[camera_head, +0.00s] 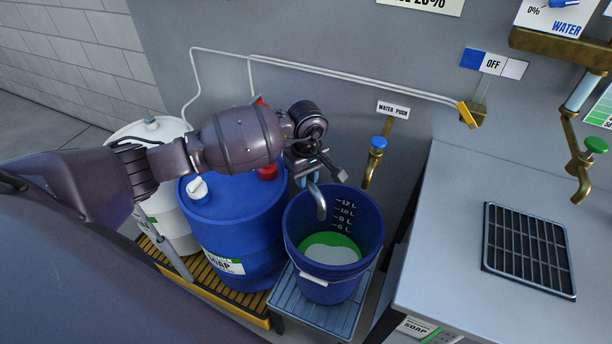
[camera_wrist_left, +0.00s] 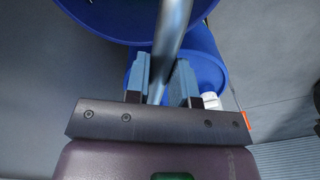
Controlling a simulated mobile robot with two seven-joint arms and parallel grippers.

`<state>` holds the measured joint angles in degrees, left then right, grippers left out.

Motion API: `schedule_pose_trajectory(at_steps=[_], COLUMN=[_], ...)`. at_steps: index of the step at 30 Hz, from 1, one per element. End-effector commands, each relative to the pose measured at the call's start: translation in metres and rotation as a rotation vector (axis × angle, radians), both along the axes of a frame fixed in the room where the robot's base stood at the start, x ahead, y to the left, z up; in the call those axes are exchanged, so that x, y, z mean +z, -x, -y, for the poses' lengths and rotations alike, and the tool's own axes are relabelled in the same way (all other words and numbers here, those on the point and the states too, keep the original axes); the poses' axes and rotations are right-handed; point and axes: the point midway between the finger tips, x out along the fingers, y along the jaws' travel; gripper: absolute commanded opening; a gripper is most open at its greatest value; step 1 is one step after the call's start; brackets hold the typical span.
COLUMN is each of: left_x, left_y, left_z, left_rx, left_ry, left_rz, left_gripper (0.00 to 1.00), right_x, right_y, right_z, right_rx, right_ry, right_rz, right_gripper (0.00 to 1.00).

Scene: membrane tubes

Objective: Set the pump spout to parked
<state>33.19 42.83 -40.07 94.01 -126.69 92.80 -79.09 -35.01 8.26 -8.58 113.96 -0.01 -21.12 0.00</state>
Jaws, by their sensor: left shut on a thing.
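The pump spout (camera_head: 318,200) is a bent grey metal tube that reaches over the blue bucket (camera_head: 309,273), its tip pointing down into the bucket's mouth. My left gripper (camera_head: 309,168) is at the upper part of the spout, above the bucket's back left rim. In the left wrist view the spout (camera_wrist_left: 174,30) runs between the two blue fingers of the gripper (camera_wrist_left: 163,85), which is shut on it. The red pump (camera_head: 267,171) on the blue soap drum (camera_head: 233,232) is mostly hidden behind my left arm. My right gripper is not in view.
The bucket holds green and whitish liquid and stands on a blue-grey slatted stand (camera_head: 338,315). A brass tap with a blue button (camera_head: 377,150) is on the wall. A grey counter (camera_head: 450,240) with a black grate is at right.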

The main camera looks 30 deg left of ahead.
Motion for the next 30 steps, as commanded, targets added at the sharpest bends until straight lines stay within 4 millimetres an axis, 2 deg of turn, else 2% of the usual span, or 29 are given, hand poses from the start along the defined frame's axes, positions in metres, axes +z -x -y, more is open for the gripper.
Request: schedule_pose_trajectory(at_steps=[5, 11, 21, 30], left_x=[0.0, -0.001, -0.003, -0.002], left_y=[0.005, 0.021, 0.064, 0.091], left_z=[-0.003, -0.015, -0.054, -0.091], left_rx=[-0.021, -0.099, -0.333, -0.524], left_ry=[-0.002, -0.005, -0.004, -0.002], left_rz=[0.0, -0.001, -0.003, -0.004], left_gripper=[0.0, 0.0, 0.0, 0.0], right_x=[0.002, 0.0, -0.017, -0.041], right_y=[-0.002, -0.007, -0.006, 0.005], right_z=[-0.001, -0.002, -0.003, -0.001], right_rx=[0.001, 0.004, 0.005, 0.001], right_ry=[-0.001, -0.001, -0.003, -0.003], right_rz=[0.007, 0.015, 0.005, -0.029], right_gripper=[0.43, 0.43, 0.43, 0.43])
